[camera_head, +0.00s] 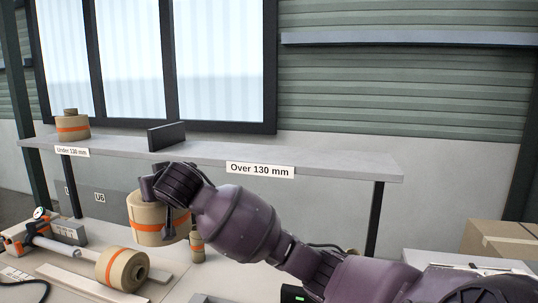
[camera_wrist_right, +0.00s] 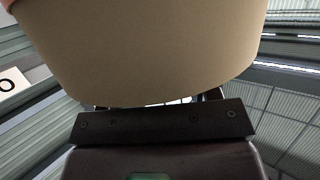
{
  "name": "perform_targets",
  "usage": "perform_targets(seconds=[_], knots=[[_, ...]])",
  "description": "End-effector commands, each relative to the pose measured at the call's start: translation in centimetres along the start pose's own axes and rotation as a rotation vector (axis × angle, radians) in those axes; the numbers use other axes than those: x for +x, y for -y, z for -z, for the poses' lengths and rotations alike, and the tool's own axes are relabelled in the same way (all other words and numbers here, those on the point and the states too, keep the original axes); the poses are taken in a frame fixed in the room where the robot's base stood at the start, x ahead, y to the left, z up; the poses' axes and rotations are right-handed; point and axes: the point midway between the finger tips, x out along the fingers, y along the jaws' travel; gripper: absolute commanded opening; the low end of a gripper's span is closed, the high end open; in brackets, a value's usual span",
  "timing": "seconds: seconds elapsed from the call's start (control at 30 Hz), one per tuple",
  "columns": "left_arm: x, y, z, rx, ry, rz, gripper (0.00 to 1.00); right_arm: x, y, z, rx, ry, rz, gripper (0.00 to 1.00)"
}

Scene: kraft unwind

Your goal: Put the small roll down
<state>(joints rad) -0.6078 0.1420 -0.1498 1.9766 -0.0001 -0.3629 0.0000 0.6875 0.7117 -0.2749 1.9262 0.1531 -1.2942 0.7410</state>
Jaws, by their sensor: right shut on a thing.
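My right gripper (camera_head: 160,200) is shut on a brown kraft roll (camera_head: 147,222) with an orange band. It holds the roll in front of the shelf (camera_head: 330,160), below the shelf top and above the bench. In the right wrist view the roll's plain brown side (camera_wrist_right: 140,50) fills the top, close against the dark gripper bar (camera_wrist_right: 160,122). A narrower small roll (camera_head: 197,246) stands behind and to the right of the held one, partly hidden. Another banded roll (camera_head: 112,268) lies on its side on the bench. My left gripper is not in view.
The shelf carries an "Under 130 mm" label (camera_head: 72,151) and an "Over 130 mm" label (camera_head: 260,170), with a dark divider (camera_head: 166,136) between. A banded roll (camera_head: 72,128) sits at the left end. The shelf right of the divider is clear. A cardboard box (camera_head: 500,240) stands right.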

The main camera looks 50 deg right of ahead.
Motion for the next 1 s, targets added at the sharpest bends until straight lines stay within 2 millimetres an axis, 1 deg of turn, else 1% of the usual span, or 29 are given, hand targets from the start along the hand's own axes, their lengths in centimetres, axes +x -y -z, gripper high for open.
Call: perform_targets(seconds=[0.03, 0.07, 0.1, 0.23, 0.3, 0.37, 0.4, 0.47, 0.5, 0.57, 0.6, 0.67, 0.7, 0.77, 0.8, 0.87, 0.9, 0.97, 1.0], knots=[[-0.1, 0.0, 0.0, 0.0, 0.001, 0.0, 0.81, 0.1, -0.8, 2.7, 0.007, -0.013, -0.023, 0.0], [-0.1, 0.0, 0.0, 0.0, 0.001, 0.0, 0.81, 0.1, -1.3, 3.9, 0.013, -0.013, -0.037, 0.0], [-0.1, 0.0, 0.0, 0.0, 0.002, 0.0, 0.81, 0.2, -1.9, 5.6, 0.02, -0.014, -0.056, 0.0], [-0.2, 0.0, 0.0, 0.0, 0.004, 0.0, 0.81, 0.1, -4.3, 10.8, 0.041, -0.012, -0.126, 0.0], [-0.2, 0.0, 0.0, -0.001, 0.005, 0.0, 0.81, -0.2, -5.8, 13.7, 0.055, -0.013, -0.166, 0.0], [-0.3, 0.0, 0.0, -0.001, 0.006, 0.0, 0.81, -0.6, -7.2, 16.1, 0.067, -0.012, -0.202, 0.0], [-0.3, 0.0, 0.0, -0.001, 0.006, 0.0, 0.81, -0.8, -8.1, 17.6, 0.074, -0.011, -0.226, 0.0], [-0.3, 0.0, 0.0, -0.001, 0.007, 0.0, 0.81, -1.4, -9.6, 19.9, 0.086, -0.011, -0.264, 0.0], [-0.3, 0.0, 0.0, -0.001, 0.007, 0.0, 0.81, -1.8, -10.6, 21.3, 0.095, -0.011, -0.291, 0.0], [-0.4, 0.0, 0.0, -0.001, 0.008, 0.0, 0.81, -2.4, -12.3, 23.4, 0.107, -0.01, -0.331, 0.0], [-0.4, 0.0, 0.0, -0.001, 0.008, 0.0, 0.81, -3.0, -13.4, 24.8, 0.116, -0.009, -0.358, 0.0], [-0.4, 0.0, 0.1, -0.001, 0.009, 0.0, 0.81, -3.8, -15.2, 26.7, 0.129, -0.01, -0.401, 0.0], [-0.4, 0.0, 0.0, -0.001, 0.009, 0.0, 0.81, -4.4, -16.4, 27.9, 0.138, -0.008, -0.429, 0.0], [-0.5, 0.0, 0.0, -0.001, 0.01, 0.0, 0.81, -5.3, -18.4, 29.6, 0.152, -0.008, -0.473, 0.0], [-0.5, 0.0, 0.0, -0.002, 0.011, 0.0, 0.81, -6.0, -19.7, 30.6, 0.161, -0.008, -0.503, 0.0], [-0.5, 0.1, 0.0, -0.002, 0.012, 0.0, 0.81, -7.0, -21.9, 32.0, 0.176, -0.007, -0.55, 0.0], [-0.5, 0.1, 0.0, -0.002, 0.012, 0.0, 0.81, -7.7, -23.4, 32.8, 0.186, -0.007, -0.582, 0.0], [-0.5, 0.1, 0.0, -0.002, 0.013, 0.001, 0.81, -8.8, -25.7, 33.8, 0.2, -0.006, -0.631, 0.0], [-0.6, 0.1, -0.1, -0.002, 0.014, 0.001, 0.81, -9.5, -27.3, 34.3, 0.21, -0.005, -0.665, 0.0]])
